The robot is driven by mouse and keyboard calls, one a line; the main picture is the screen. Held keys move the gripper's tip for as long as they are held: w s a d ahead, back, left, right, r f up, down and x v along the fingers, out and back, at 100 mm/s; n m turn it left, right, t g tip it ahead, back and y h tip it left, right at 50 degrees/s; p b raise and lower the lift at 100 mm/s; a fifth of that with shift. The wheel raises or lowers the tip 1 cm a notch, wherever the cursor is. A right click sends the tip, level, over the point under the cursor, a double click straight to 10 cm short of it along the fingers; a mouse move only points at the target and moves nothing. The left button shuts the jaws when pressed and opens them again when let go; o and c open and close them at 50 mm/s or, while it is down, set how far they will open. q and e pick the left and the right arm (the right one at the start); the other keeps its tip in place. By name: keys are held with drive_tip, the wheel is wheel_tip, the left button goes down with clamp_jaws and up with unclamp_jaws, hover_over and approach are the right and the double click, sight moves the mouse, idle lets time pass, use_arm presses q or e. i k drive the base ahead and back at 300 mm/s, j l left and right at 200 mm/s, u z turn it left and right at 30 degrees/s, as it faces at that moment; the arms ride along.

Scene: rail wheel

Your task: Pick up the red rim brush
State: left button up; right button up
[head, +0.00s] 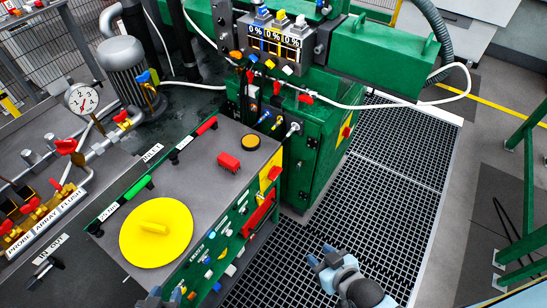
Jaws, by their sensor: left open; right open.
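A small red block (229,162), which looks like the red rim brush, lies on the grey top of the green cabinet, near its right side. Its bristles cannot be made out. My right gripper (322,257) is open and empty above the floor grating, to the right of the cabinet and apart from the block. My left gripper (155,298) shows only partly at the bottom edge, open, in front of the yellow disc and well away from the block.
A yellow disc (156,232) with a raised grip and a dark round piece with a yellow top (251,142) sit on the cabinet top (190,178). Red (206,125) and green (138,187) bars line its left edge. Green machinery (385,60) stands behind. Floor grating (385,200) is clear.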

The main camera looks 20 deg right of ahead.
sight(231, 165)
drive_tip(key=u, duration=2.25)
drive_tip(key=z, duration=2.3)
drive_tip(key=i+l+u, duration=0.2)
drive_tip(key=l, duration=0.15)
drive_tip(key=i+l+u, duration=0.2)
drive_tip(key=l, duration=0.15)
drive_tip(key=i+l+u, duration=0.2)
drive_tip(key=l, duration=0.2)
